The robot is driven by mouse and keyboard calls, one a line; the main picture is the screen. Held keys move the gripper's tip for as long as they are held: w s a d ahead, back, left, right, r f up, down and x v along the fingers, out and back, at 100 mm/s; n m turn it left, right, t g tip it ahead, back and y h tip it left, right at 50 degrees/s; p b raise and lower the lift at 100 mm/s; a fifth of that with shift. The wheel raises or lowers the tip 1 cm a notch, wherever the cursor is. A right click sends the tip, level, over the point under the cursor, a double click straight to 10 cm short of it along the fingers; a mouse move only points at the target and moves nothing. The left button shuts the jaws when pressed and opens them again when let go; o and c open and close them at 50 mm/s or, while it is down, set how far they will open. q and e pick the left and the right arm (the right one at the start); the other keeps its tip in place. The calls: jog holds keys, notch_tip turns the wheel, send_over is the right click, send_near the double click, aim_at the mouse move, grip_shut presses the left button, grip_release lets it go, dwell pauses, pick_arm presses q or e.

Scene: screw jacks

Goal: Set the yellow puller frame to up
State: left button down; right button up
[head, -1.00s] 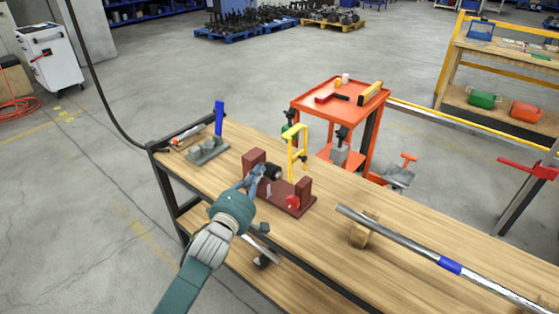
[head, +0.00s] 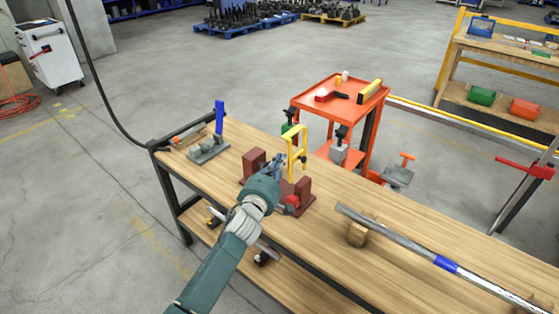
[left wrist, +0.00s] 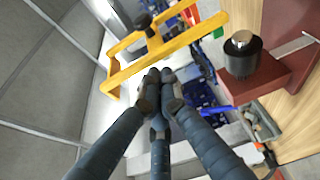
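The yellow puller frame (head: 290,150) stands roughly upright behind the dark red base (head: 301,206) on the wooden bench. In the left wrist view the yellow frame (left wrist: 185,41) crosses the upper middle, with a dark knob (left wrist: 145,22) on it. My left gripper (head: 275,163) is over the base, just left of the frame, and hides the base's middle. In the left wrist view its fingertips (left wrist: 159,78) are close together, with nothing seen between them, just below the yellow bar. I cannot tell whether they touch it. My right gripper is not in view.
A grey fixture with a blue lever (head: 219,118) stands at the bench's left end. A steel bar with a blue band (head: 446,264) rests on a wooden block (head: 362,232) to the right. An orange cart (head: 327,103) stands behind the bench. A dark cylinder (left wrist: 241,56) sits on the base.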

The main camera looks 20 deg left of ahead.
pick_arm(q)
jog(key=shift+s+d+r+m+t+b, duration=0.1)
jog(key=shift+s+d+m+t+b, duration=0.15)
jog(key=shift+d+m+b, duration=0.5)
jog(key=shift+a, duration=0.2)
